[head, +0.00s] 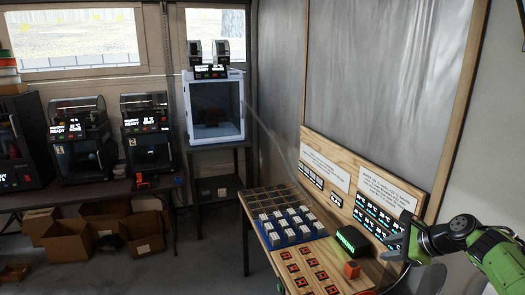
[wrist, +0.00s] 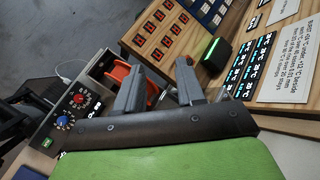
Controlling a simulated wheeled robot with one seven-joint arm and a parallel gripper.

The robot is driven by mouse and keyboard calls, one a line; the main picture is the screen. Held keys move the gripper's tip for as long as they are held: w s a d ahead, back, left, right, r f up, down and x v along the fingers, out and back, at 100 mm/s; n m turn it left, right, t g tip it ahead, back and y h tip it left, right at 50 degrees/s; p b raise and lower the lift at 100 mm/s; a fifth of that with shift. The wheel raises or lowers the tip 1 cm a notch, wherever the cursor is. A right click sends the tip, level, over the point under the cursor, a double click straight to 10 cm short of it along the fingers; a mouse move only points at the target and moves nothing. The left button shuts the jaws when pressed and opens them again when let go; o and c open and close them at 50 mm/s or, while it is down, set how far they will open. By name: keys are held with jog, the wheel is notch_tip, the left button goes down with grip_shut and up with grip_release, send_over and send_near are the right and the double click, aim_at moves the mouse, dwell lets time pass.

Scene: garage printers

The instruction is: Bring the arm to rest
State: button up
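My gripper (head: 405,228) is at the right of the head view, on my green and black arm, raised above the right end of the wooden workbench (head: 290,262). In the wrist view my gripper (wrist: 158,80) shows two grey fingers standing apart with a clear gap between them. Nothing is held between them. Behind the fingers, an orange round part (wrist: 130,78) sits by a grey box with knobs (wrist: 75,110), further off than the fingertips.
The bench holds a blue tray (head: 268,238) of pale blocks, a black box with a green light (head: 350,240) and an orange cube (head: 352,270). An upright sign panel (head: 325,170) lines its back. Printers (head: 85,150) stand at the left. Open floor lies between.

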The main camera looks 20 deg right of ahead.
jog(key=w+a+n+g, duration=0.3)
jog(key=a+n, duration=0.5)
jog(key=a, duration=0.8)
jog(key=s+a+r+n+g+h+b, duration=0.25)
jog(key=s+a+n, duration=0.35)
jog(key=a, duration=0.4)
jog(key=s+a+n, duration=0.3)
jog(key=s, duration=0.3)
jog(key=s+a+f+n+t, duration=0.1)
jog(key=s+a+n, duration=0.2)
jog(key=s, duration=0.4)
jog(key=s+a+n+t, duration=0.1)
jog(key=s+a+n, duration=0.2)
jog(key=s+n, duration=0.2)
jog(key=shift+s+a+f+b, duration=0.15)
jog(key=shift+s+a+b, duration=0.2)
jog(key=shift+s, duration=0.4)
jog(key=shift+s, duration=0.1)
